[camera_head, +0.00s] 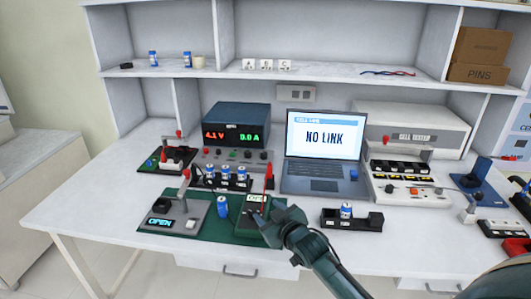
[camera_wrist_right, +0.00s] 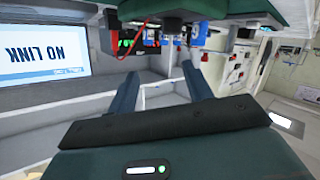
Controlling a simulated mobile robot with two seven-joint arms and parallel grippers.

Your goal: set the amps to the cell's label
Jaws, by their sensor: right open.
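The dark blue power supply (camera_head: 235,130) stands at the back left of the bench. Its display (camera_head: 231,135) shows 4.1 V in red and a green amps figure whose first digit I cannot read surely. Knobs sit on the grey panel (camera_head: 236,158) below it. Several blue-and-white cells (camera_head: 226,173) stand in a dark rack, and one cell (camera_head: 223,206) is on the green mat; their labels are too small to read. My right gripper (camera_head: 272,218) is over the mat's right end, by a meter (camera_head: 256,202). It is open and empty, as the right wrist view shows (camera_wrist_right: 160,72). My left gripper is out of view.
A laptop (camera_head: 323,140) reading NO LINK stands in the middle. A grey device reading OPEN (camera_head: 160,222) is at the front left. A dark tray with a cell (camera_head: 352,220) lies right of my gripper. Testers and tools crowd the right side. The front left bench is clear.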

